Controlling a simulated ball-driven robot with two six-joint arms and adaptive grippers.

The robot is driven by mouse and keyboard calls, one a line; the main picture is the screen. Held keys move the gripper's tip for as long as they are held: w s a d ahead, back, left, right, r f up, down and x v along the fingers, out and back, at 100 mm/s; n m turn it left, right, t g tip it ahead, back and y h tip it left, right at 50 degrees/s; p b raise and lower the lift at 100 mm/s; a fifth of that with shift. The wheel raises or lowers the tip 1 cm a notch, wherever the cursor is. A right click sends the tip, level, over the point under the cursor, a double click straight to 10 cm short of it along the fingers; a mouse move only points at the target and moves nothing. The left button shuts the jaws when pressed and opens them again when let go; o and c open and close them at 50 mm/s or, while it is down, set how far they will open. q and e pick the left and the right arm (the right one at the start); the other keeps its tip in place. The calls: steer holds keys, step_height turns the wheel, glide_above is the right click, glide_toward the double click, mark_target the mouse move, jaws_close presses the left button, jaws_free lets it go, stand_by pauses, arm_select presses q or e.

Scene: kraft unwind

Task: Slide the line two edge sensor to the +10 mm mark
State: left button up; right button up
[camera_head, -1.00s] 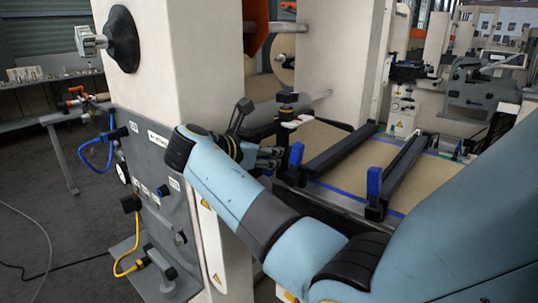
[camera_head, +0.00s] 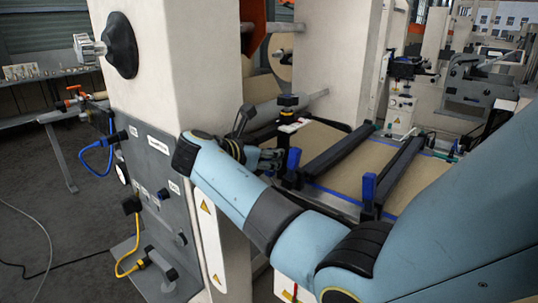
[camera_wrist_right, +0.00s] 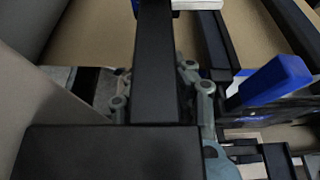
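A small assembly with a black knob (camera_head: 288,101) and a white plate (camera_head: 293,126) stands at the left end of the web table; it may be the edge sensor, but no line number or +10 mm mark is readable. My right gripper (camera_head: 277,158) points right, just below this assembly and close to the nearer-left blue handle (camera_head: 293,159). In the right wrist view, a black bar hides the middle of the gripper, and grey finger links show on both sides. Whether the fingers touch or hold anything is hidden. My left gripper is not in view.
A second blue handle (camera_head: 369,187) stands at the front of a black rail (camera_head: 398,167) over the brown web (camera_head: 350,165). A pale machine column (camera_head: 170,70) stands left of the gripper. My right arm covers the lower right. Open floor lies at far left.

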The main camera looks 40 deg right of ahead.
steer(key=o, duration=0.5)
steer(key=v, duration=0.7)
steer(key=shift+a, duration=0.3)
steer(key=shift+r, duration=0.1)
